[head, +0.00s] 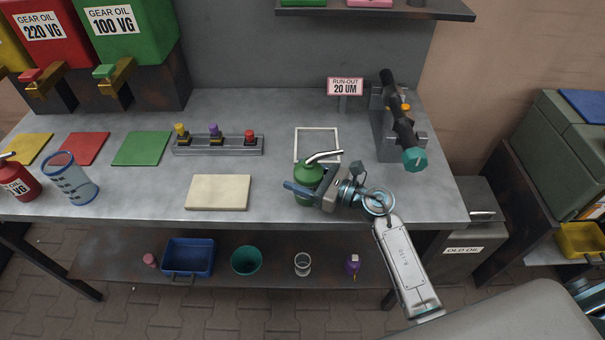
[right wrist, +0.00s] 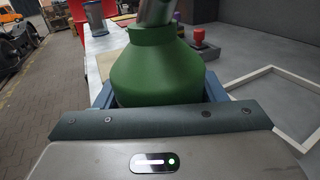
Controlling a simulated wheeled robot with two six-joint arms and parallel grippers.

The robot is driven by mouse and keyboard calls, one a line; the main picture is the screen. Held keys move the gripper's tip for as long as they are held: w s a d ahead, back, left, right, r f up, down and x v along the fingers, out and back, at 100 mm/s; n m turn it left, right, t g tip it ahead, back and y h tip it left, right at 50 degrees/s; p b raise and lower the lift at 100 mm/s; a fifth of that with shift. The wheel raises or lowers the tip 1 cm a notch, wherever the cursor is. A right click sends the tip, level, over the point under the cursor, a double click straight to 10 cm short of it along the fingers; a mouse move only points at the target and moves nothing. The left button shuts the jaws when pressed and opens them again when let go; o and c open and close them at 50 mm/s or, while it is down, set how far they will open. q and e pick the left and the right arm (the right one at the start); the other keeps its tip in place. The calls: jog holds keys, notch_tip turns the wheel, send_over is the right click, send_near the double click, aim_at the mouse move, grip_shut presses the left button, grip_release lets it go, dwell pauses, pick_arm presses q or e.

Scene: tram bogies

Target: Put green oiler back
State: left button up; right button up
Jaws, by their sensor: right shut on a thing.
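The green oiler (head: 308,176), a cone-topped can with a silver spout, is near the front edge of the workbench, right of centre. My right gripper (head: 306,190) is shut around its body from the right. In the right wrist view the oiler's green shoulder (right wrist: 157,65) stands upright between the blue fingers; its lower part is hidden. I cannot tell whether its base touches the bench. A green mat (head: 142,148) lies empty at left, and an empty white square frame (head: 297,146) lies just behind the oiler. My left gripper is not in view.
A red oiler (head: 18,184) and a clear blue-tinted beaker (head: 72,181) stand at left. A cream pad (head: 218,193) lies left of the oiler. Behind it is a rail of colored knobs (head: 218,151). A shaft on a stand (head: 398,115) is at the back right.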

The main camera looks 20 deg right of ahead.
jog(key=o, duration=1.3)
jog(key=shift+f, duration=0.1)
jog(key=b+v, duration=0.4)
jog(key=v, duration=0.6)
jog(key=shift+s+d+b, duration=0.15)
jog(key=shift+d+b, duration=0.05)
jog(key=shift+b, duration=0.15)
jog(key=shift+s+d, duration=0.4)
jog(key=shift+d, duration=0.05)
jog(key=shift+s+d, duration=0.1)
jog(key=shift+s, duration=0.05)
